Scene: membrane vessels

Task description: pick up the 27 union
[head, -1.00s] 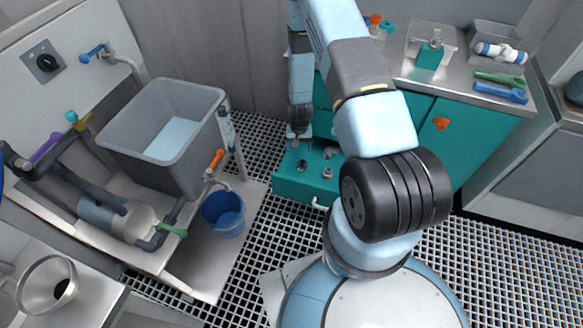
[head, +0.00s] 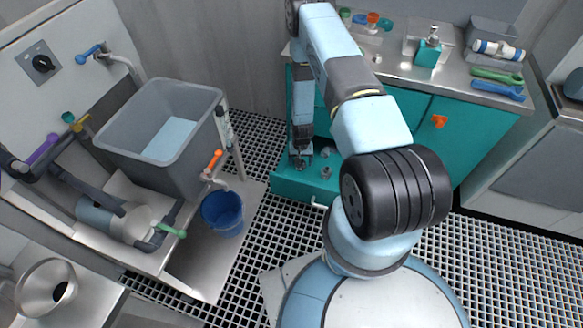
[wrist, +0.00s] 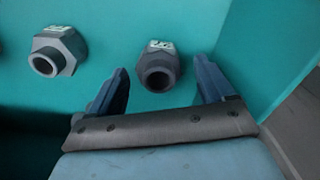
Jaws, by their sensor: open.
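In the wrist view, a dark grey union (wrist: 158,68) with a hexagonal collar and round open end appears between the fingertips of my gripper (wrist: 161,82). It has a pale label on top, too small to read surely as 27. My gripper is open, with a finger on each side of this union; I cannot tell the depth gap. A second, larger-looking grey union (wrist: 57,51) with a similar label lies to the left. In the head view, my gripper (head: 301,150) is low over the open teal drawer (head: 290,187), partly hiding one fitting.
Another fitting (head: 326,173) lies in the drawer to the right of my gripper. The drawer's teal wall (wrist: 285,30) rises close by my right finger. A grey tub (head: 130,150) and a blue bucket (head: 222,212) stand to the left.

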